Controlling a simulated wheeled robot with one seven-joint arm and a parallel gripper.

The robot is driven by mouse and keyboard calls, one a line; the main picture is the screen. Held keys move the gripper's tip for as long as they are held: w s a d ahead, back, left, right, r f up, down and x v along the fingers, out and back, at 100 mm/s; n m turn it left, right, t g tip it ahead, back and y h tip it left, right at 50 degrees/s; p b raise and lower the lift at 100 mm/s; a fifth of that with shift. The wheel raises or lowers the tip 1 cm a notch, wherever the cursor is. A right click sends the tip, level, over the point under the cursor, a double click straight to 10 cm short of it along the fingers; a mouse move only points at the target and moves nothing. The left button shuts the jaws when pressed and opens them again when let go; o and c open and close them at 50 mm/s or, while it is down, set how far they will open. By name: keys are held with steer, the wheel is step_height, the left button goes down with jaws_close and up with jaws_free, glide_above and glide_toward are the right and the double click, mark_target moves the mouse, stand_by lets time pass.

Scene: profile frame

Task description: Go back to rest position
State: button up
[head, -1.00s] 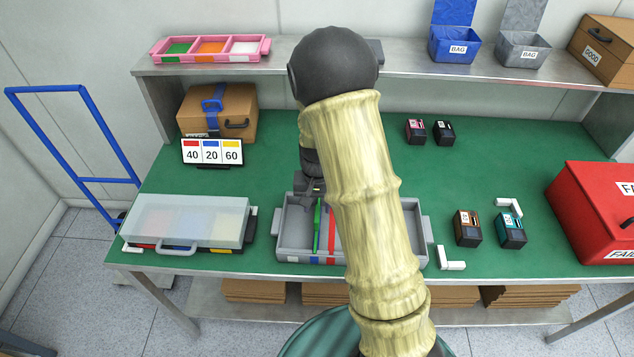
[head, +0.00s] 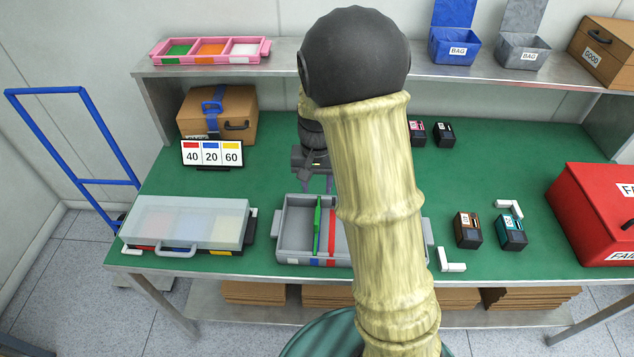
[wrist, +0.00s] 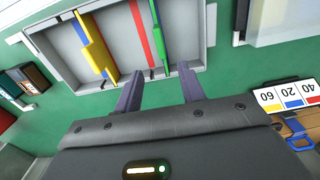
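My gripper (head: 316,184) is at the back edge of the grey tray (head: 296,228), partly hidden by my arm. In the wrist view my gripper (wrist: 157,82) has its two dark fingers apart, with nothing between them. The tray (wrist: 204,12) holds a green profile (wrist: 160,35), a red strip (wrist: 142,35) and a yellow profile (wrist: 93,45). The green profile (head: 317,225) and red strip (head: 332,238) also show in the head view, where my arm hides the yellow one. The fingers are apart from the green profile.
A lidded clear case (head: 185,222) stands left of the tray, and a number sign (head: 212,153) stands behind it. Small dark boxes (head: 468,228) and a red bin (head: 595,212) are at the right. A metal shelf (head: 280,69) runs above the table's back.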

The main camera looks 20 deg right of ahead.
stand_by(0.5)
steer(key=s+r+n+t, duration=0.2)
steer(key=s+r+n, duration=0.2)
steer(key=s, duration=1)
steer(key=shift+t, duration=0.3)
